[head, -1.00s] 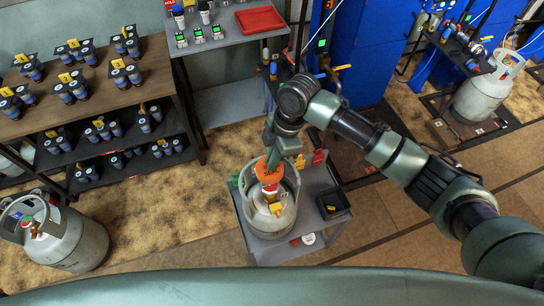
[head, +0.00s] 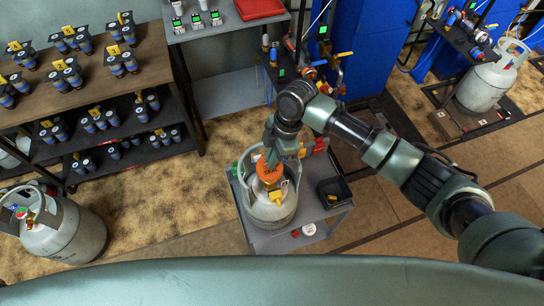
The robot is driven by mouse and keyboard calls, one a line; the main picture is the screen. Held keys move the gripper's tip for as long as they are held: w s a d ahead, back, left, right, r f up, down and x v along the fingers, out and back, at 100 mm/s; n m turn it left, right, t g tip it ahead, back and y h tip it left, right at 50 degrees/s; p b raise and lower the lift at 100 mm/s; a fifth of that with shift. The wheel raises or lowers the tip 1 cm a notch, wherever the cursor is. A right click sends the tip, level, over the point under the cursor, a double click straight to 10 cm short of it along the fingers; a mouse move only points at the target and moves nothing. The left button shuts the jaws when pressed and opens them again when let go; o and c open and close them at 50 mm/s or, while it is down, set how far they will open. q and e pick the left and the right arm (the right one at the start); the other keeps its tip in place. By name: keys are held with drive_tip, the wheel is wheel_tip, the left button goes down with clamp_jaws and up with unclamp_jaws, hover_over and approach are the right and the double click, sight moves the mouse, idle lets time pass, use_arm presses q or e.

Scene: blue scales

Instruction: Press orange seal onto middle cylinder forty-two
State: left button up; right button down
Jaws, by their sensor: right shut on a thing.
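The middle grey cylinder (head: 268,209) stands upright on a small grey trolley, with a collar around its valve and a yellow tag (head: 277,194) on its front. My right gripper (head: 272,157) is above the cylinder's top, inside the collar area, shut on the orange seal (head: 268,172). The seal sits at or just over the valve; I cannot tell whether it touches, and the gripper hides part of it. My left gripper is not in view.
Another cylinder (head: 66,232) stands at left, and one (head: 486,85) at upper right. A shelf (head: 150,72) of blue-black items is at left. The floor between is clear.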

drive_tip(key=shift+p, duration=0.65)
idle(1.3)
drive_tip(key=shift+d+b+x, duration=0.2)
drive_tip(key=shift+b+x, duration=0.3)
drive_tip(key=shift+x, duration=0.35)
drive_tip(key=shift+d+b+x, duration=0.15)
drive_tip(key=shift+b+x, duration=0.35)
drive_tip(key=shift+x, duration=0.3)
drive_tip(key=c, duration=1.5)
unclamp_jaws()
